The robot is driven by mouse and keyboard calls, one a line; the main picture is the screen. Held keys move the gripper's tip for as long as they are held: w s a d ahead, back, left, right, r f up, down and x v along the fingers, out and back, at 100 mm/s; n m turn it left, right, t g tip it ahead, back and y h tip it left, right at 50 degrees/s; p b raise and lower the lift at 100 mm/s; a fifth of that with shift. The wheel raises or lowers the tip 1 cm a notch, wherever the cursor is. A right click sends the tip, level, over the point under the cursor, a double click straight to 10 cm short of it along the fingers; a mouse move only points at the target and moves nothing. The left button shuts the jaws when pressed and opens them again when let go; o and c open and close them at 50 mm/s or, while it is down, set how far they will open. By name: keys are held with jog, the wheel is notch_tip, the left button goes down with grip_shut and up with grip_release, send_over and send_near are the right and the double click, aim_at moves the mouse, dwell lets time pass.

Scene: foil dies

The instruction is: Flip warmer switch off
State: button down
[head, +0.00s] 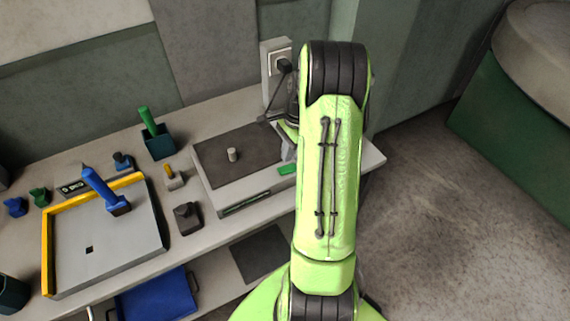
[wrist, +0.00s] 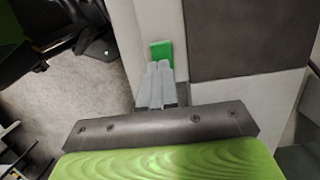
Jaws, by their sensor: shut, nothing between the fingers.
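The warmer (head: 262,188) is a low pale grey box with a dark top plate (head: 218,152), standing on the bench. A small green patch (head: 288,169), apparently its switch, lies on its pale rim near the right end. In the wrist view the green patch (wrist: 160,52) is just beyond my fingertips. My gripper (wrist: 159,66) is shut and empty, its grey fingers together. I cannot tell whether the tips touch the green patch. In the head view my gripper (head: 287,157) is partly hidden by my arm, just behind the green patch.
A white wall box (head: 272,64) with a dark fitting is behind. To the left are a yellow-edged tray (head: 130,245) with a blue-handled tool (head: 104,188), a dark holder (head: 159,143) with a green handle, and small blocks.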

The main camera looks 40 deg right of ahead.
aim_at(283, 170)
jog(key=x, duration=0.4)
jog(key=shift+f, duration=0.1)
